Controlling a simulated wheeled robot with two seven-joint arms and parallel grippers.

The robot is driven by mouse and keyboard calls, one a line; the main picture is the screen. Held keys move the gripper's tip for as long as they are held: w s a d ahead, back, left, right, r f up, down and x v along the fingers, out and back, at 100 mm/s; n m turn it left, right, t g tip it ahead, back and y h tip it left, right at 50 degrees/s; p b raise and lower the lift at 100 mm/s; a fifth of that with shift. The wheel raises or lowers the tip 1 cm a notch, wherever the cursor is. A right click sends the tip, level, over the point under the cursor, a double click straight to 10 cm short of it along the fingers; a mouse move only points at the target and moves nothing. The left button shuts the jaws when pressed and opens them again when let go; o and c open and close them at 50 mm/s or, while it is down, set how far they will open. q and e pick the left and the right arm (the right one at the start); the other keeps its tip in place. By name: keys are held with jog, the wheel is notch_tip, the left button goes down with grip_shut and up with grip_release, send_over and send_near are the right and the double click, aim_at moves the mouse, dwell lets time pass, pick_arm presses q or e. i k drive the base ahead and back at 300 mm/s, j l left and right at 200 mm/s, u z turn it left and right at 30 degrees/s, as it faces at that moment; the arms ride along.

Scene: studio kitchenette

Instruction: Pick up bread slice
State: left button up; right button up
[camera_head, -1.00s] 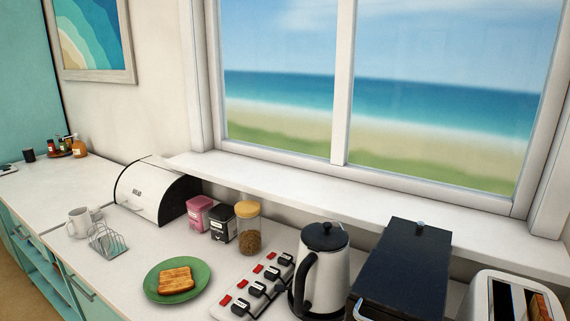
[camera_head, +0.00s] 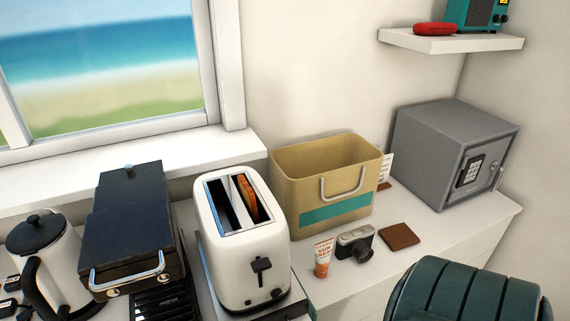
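A browned bread slice (camera_head: 248,199) stands upright in the right-hand slot of the white toaster (camera_head: 236,262). Only its upper part shows; the rest is hidden inside the slot. The left-hand slot looks dark, with no bread visible in it. Neither of my grippers is in view.
A dark blue grill box (camera_head: 128,222) and a kettle (camera_head: 45,250) stand left of the toaster. A tan bin (camera_head: 290,190) and a grey safe (camera_head: 430,150) are to the right. A camera (camera_head: 355,244), an orange-white tube (camera_head: 323,258) and a brown wallet (camera_head: 399,236) lie in front. A green chair back (camera_head: 460,298) is lower right.

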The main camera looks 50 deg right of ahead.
aim_at(247, 194)
jog(key=j+z, duration=0.1)
jog(key=z, duration=1.25)
jog(key=u, duration=0.6)
jog(key=k+l+u, duration=0.15)
jog(key=u, duration=0.25)
jog(key=k+l+u, duration=0.25)
jog(key=u, duration=0.2)
jog(key=k+l+u, duration=0.15)
jog(key=u, duration=0.25)
jog(key=k+u, duration=0.3)
jog(key=k, duration=1.1)
